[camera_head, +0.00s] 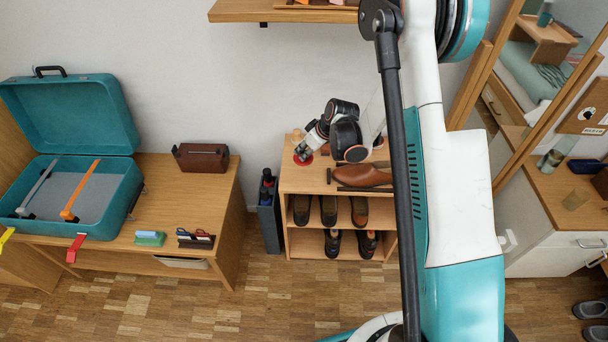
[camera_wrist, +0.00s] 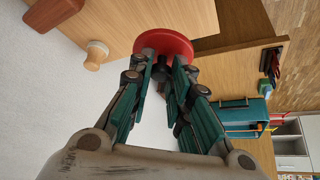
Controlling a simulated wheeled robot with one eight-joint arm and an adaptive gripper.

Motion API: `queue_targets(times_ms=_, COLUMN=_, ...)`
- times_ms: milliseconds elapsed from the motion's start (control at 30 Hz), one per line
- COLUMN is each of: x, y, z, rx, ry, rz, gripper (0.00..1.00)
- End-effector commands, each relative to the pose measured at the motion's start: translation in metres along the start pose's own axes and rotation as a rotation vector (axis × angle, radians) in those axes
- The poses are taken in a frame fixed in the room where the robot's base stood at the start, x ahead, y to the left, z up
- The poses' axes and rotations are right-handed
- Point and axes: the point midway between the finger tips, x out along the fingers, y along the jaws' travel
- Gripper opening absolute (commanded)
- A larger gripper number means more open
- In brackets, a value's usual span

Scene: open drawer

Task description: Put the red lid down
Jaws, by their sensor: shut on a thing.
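The red lid (camera_head: 302,159) is a small round disc at the left end of the shoe shelf's wooden top (camera_head: 291,181). My gripper (camera_head: 305,150) is shut on it from above. In the wrist view the red lid (camera_wrist: 172,41) sits between my fingertips (camera_wrist: 163,68), which seem to hold a dark knob in its middle. The lid is over the wooden top, near its edge. I cannot tell whether its underside touches the wood.
A brown shoe (camera_head: 361,177) lies on the shelf top to the right, with several shoes below. A small wooden piece with a pale cap (camera_wrist: 96,55) stands near the lid. An open teal suitcase (camera_head: 130,196) rests on the left bench. Dark bottles (camera_head: 267,180) stand between.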

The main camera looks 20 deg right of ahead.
Motion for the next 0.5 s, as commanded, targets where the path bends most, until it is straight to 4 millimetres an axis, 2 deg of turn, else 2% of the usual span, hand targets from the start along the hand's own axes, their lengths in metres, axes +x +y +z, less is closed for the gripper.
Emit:
queue_targets(times_ms=33, x=0.015, y=0.0, z=0.008, rx=0.0, ry=0.0, rz=0.0, gripper=0.05)
queue_targets(times_ms=200, x=0.042, y=0.0, z=0.024, rx=0.0, ry=0.0, rz=0.0, gripper=0.05)
queue_targets(times_ms=500, x=0.059, y=0.0, z=0.034, rx=0.0, ry=0.0, rz=0.0, gripper=0.05)
